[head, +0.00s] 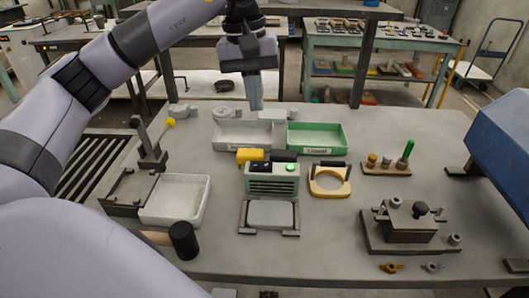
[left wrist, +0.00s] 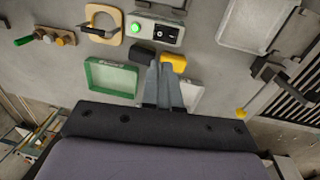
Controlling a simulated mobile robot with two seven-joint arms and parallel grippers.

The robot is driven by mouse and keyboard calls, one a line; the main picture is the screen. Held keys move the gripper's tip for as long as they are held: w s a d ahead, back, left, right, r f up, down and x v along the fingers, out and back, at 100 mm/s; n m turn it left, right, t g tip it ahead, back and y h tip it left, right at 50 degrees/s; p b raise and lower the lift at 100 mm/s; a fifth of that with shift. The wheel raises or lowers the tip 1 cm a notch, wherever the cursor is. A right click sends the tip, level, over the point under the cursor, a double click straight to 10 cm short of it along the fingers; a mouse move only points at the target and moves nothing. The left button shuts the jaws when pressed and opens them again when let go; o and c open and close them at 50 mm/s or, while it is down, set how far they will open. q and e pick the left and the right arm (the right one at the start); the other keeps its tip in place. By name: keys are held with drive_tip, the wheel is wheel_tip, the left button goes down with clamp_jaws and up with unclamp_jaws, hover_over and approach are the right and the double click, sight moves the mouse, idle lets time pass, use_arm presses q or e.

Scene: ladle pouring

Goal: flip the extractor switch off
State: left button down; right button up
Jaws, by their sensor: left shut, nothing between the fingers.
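The extractor (head: 272,182) is a pale green-grey vented box at the middle of the table. A green light (head: 290,167) glows on its top; in the left wrist view the light (left wrist: 137,28) sits beside a black rocker switch (left wrist: 166,33). I cannot tell the rocker's tilt. My left gripper (head: 256,106) points down above the table's far side, behind the extractor and apart from it. In the left wrist view its fingers (left wrist: 163,68) are together and empty, their tips below the switch in the picture. My right gripper is not in view.
Yellow (head: 249,155) and black (head: 284,156) blocks stand just behind the extractor. Grey (head: 242,147) and green (head: 318,152) trays lie behind. A yellow-framed tool (head: 318,188) is to its right, a white tray (head: 204,205) to its left.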

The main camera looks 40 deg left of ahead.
sight(265, 165)
use_arm(q)
drive_tip(key=f, duration=0.4)
drive_tip(key=d+f+p, duration=0.1)
drive_tip(key=f, duration=0.4)
drive_tip(key=w+f, duration=0.1)
drive_tip(key=f, duration=0.3)
drive_tip(key=shift+d+f, duration=0.2)
drive_tip(key=shift+f, duration=0.1)
drive_tip(key=shift+d+f+b, duration=0.1)
drive_tip(key=shift+f+b, duration=0.2)
drive_tip(key=shift+f, duration=0.1)
drive_tip(key=shift+r, duration=0.15)
drive_tip(key=shift+s, duration=0.15)
drive_tip(key=shift+s+a, duration=0.3)
drive_tip(key=shift+a, duration=0.45)
drive_tip(key=shift+r, duration=0.1)
